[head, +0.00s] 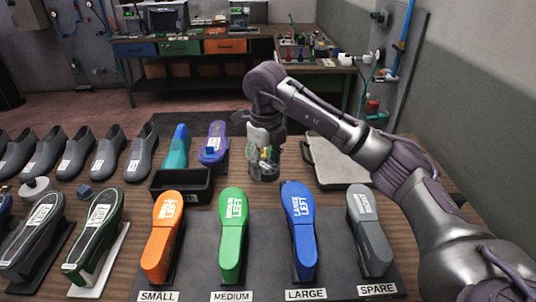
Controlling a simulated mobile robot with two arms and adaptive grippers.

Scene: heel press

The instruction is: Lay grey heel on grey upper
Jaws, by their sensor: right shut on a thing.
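A grey shoe-shaped form (370,235), which may carry the grey upper, lies above the SPARE label at the right end of the dark mat, well apart from the gripper. My left gripper is not in view.
Orange (163,235), green (231,235) and blue (299,230) forms share the mat (335,280). A black bin (182,188) stands behind them. Teal (176,147) and purple (214,145) forms, dark shoes (77,152) and a pale tray (337,165) stand around.

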